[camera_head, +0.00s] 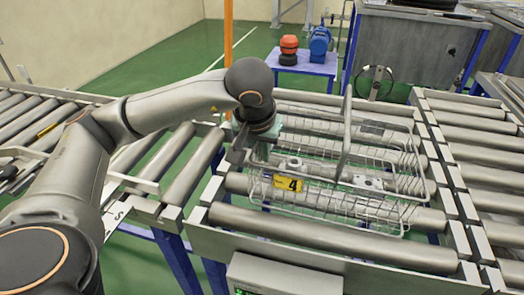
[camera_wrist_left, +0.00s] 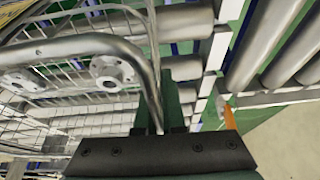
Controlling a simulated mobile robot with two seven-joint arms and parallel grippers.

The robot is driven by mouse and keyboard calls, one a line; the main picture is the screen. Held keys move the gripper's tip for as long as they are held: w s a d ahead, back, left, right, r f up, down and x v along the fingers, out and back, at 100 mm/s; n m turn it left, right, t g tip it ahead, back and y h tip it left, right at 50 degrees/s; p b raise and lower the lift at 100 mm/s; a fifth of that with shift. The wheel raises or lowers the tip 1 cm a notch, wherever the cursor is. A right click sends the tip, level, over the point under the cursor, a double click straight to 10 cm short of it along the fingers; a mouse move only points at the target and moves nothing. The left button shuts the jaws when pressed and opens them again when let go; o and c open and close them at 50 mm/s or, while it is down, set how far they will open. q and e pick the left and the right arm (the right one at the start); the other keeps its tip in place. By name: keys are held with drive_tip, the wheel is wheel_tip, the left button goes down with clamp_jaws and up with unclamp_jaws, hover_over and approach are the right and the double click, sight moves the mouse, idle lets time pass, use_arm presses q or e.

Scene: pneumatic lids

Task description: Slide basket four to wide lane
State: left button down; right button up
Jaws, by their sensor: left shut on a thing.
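The wire basket (camera_head: 335,205) with a yellow tag (camera_head: 288,183) marked 4 rests on the rollers in the middle of the head view. Metal parts lie in it, and a tall handle arches over it. My left gripper (camera_head: 252,148) is at the basket's left side, shut on part of its wire frame. In the left wrist view the basket (camera_wrist_left: 60,125) fills the left side, and a thick bent bar runs down to the gripper (camera_wrist_left: 160,125). The fingertips are partly hidden in the head view. My right gripper is not in view.
A roller lane (camera_head: 470,155) runs along the right, beyond a metal rail. Rollers (camera_head: 165,160) extend to the left. A control box (camera_head: 280,275) is at the front. A blue table (camera_head: 303,63) with a red and a blue device stands behind. An orange post (camera_head: 228,40) rises at the back.

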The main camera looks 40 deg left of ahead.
use_arm(q)
drive_tip(key=shift+w+d, duration=0.2)
drive_tip(key=shift+d, duration=0.3)
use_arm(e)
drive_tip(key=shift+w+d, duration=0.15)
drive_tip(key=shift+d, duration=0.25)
use_arm(q)
drive_tip(key=c, duration=0.9)
unclamp_jaws()
drive_tip(key=shift+c, duration=0.2)
drive_tip(key=shift+r, duration=0.2)
drive_tip(key=p+v, duration=0.2)
drive_tip(key=v, duration=1)
drive_tip(key=shift+p, duration=0.4)
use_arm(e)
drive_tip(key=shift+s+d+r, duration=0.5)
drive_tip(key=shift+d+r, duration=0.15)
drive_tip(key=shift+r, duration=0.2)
